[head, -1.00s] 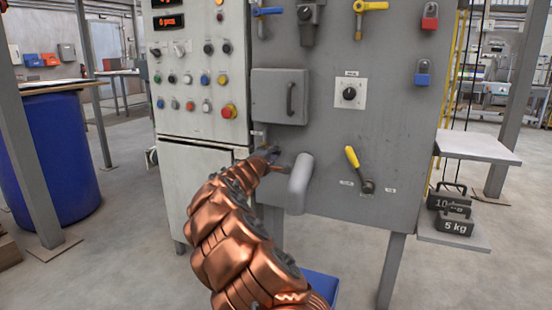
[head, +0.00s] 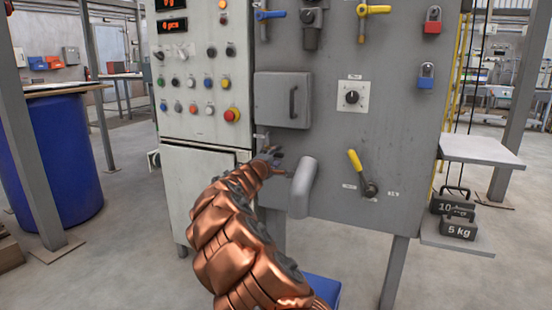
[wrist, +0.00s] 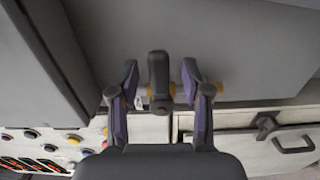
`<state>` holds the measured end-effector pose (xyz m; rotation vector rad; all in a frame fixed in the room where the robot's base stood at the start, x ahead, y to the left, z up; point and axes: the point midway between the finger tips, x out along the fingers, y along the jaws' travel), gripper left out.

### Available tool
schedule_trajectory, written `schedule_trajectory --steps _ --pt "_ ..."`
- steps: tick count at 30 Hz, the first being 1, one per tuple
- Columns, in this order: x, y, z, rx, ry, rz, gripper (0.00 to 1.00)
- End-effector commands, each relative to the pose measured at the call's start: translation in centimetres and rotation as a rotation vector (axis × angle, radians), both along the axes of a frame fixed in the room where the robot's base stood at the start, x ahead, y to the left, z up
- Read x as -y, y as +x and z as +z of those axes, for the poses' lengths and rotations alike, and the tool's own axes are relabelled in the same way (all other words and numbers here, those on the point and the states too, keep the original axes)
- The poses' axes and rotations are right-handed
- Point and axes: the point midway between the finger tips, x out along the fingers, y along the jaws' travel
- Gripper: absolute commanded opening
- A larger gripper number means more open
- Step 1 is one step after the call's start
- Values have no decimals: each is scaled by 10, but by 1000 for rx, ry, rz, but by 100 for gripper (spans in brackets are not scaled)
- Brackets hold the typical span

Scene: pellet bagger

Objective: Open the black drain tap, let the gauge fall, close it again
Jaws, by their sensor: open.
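The black drain tap shows in the wrist view as a short dark lever (wrist: 158,80) with brass-coloured parts behind it. My gripper (wrist: 160,70) is open, with one finger on each side of the lever. Small gaps show between the lever and both fingers. In the head view my gripper (head: 271,156) is at the lower left of the grey panel (head: 330,140), just left of a thick grey pipe (head: 301,187). There my gripper and arm largely hide the tap. I cannot make out the gauge.
A grey box with a handle (head: 282,99) sits above my gripper. A yellow lever (head: 355,160) and a black rotary knob (head: 352,97) are to the right. A control cabinet with buttons (head: 200,70) stands left. Weights (head: 458,227) rest on a shelf at right.

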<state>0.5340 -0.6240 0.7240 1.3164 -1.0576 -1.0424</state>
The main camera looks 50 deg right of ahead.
Motion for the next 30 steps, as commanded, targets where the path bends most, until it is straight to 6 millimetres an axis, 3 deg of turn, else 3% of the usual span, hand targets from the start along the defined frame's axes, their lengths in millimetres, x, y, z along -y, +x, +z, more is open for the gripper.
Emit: schedule_trajectory --steps 11,30 --pt "-25 -5 2 -1 -4 0 48" --pt "-100 -20 0 0 -1 2 48"
